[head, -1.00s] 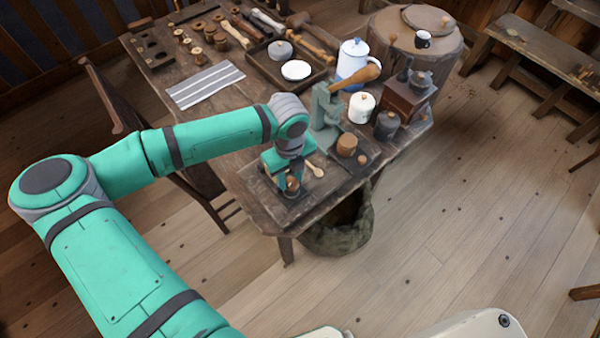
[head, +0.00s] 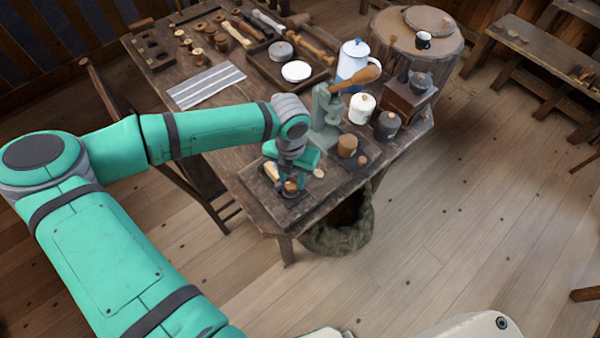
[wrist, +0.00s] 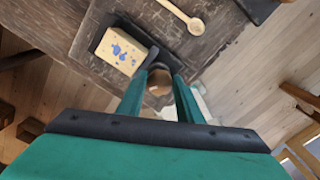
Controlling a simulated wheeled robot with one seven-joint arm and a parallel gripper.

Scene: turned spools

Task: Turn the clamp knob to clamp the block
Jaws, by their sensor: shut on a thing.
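The clamp knob (wrist: 159,84) is a round brown wooden knob between my gripper's fingers in the wrist view. My gripper (wrist: 159,77) is shut on it, its two teal fingers on either side. In the head view my gripper (head: 290,184) points down at the near corner of the table, with the knob (head: 291,186) partly hidden by it. The block (wrist: 122,51) is pale wood with blue marks, lying beside the dark clamp (wrist: 152,57) in the wrist view. The block (head: 271,172) also shows left of my gripper in the head view. The fingers hide part of the clamp.
A wooden spoon (wrist: 182,15) lies close by. A green press (head: 325,117), a wooden cup (head: 347,146), a white jar (head: 362,108) and a coffee grinder (head: 408,98) stand to the right. A striped cloth (head: 206,85) lies behind my arm.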

